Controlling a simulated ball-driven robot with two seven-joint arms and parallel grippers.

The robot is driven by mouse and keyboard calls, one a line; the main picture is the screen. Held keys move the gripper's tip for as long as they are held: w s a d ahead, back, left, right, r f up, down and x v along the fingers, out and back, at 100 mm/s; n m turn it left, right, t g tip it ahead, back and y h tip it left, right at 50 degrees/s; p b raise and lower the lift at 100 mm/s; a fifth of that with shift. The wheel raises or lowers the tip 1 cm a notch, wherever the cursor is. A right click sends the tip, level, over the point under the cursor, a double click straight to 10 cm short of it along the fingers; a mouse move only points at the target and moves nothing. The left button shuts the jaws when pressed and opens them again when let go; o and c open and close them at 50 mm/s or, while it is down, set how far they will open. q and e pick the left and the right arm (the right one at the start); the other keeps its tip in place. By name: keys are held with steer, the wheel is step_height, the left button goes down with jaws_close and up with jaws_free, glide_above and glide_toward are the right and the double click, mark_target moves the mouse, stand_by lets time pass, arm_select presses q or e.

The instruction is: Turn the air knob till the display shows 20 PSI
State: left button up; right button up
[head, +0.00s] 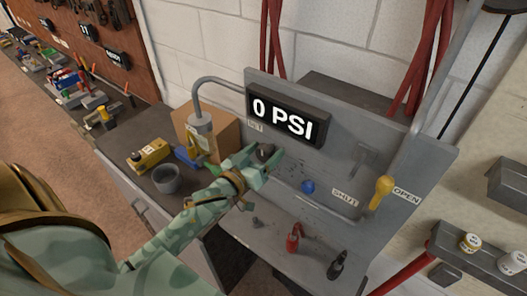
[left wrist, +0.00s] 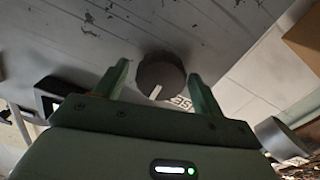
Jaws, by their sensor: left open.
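The display (head: 285,117) on the grey panel reads 0 PSI. The air knob (head: 266,150) is a dark round knob below the display's left end, partly hidden by my left gripper. In the left wrist view the knob (left wrist: 160,74) shows a white pointer mark and lies between the two fingertips. My left gripper (head: 262,159) is open with a finger on each side of the knob. A gap shows beside the knob, and I cannot tell whether either finger touches it. My right gripper is not in view.
A yellow lever (head: 381,191) stands between SHUT and OPEN labels. A blue button (head: 308,186) sits on the panel. A red fitting (head: 293,237) and a black one (head: 337,265) stand on the lower ledge. A grey cup (head: 166,179) and yellow tool (head: 149,154) are left.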

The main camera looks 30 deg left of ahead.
arm_select(q)
steer(key=shift+c, duration=0.3)
steer(key=c, duration=0.9)
steer(key=shift+m, duration=0.3)
steer(key=shift+r+m+p, duration=0.1)
steer(key=shift+m+p, duration=0.55)
steer(key=shift+m, duration=0.35)
steer(key=m, duration=0.2)
steer(key=shift+d+m+p, duration=0.1)
steer(key=shift+m+p, duration=0.2)
steer(key=shift+p, duration=0.1)
steer(key=m, duration=0.3)
steer(key=shift+d, duration=0.1)
steer(key=shift+f+m+p, duration=0.2)
steer(key=shift+m+p, duration=0.1)
steer(key=shift+m, duration=1.4)
